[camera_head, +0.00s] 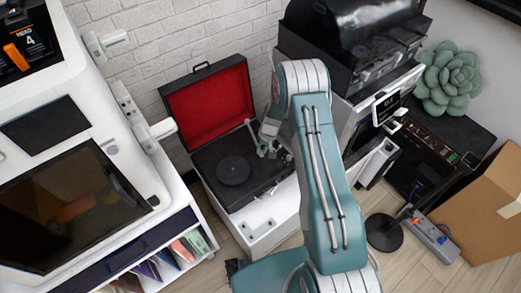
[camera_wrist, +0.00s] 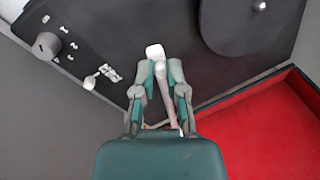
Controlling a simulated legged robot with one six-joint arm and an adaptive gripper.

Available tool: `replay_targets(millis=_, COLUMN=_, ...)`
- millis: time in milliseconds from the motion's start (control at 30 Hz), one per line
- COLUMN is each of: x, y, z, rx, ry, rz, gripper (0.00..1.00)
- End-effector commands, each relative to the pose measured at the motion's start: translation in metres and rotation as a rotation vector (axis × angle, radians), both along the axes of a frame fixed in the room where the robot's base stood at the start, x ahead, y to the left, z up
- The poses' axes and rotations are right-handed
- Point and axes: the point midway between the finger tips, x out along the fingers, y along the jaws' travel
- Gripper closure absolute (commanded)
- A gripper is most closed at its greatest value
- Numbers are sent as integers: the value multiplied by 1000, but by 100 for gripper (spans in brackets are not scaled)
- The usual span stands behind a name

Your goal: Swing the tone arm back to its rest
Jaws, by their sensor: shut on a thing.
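The record player is an open black case with a dark deck (camera_head: 213,152) and a red-lined lid (camera_head: 209,103). Its round black platter (camera_head: 233,170) is on the left of the deck, and also shows at the top right of the wrist view (camera_wrist: 258,22). The pale tone arm (camera_wrist: 164,85) runs from near the red lid to a white head end, which lies off the platter. In the head view its light rear part (camera_head: 249,125) shows beside my gripper (camera_head: 267,151). My gripper (camera_wrist: 160,75) is shut on the tone arm, fingers either side near its head. My arm hides part of the deck.
A knob (camera_wrist: 47,45) and a small white-tipped lever (camera_wrist: 90,82) stand on the deck left of my gripper. The raised lid (camera_wrist: 265,130) is close on the lower right. A white printer (camera_head: 135,110) stands left, and a black-topped machine (camera_head: 350,40) behind right.

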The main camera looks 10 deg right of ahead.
Motion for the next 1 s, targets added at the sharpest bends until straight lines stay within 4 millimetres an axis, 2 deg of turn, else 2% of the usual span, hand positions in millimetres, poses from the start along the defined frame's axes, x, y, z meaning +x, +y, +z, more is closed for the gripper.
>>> replay_targets(millis=300, x=12, y=-46, z=-1, rx=0, ry=1, rz=255, gripper=100)
replay_targets(millis=700, x=15, y=-53, z=-1, rx=-1, ry=0, rz=302, gripper=100)
replay_targets(millis=733, x=15, y=-53, z=-1, rx=-1, ry=0, rz=301, gripper=70)
replay_targets(millis=767, x=15, y=-53, z=-1, rx=-1, ry=-1, rz=301, gripper=57)
replay_targets(millis=800, x=15, y=-53, z=-1, rx=-1, ry=-1, rz=301, gripper=48)
replay_targets(millis=1000, x=14, y=-53, z=0, rx=0, ry=0, rz=301, gripper=48)
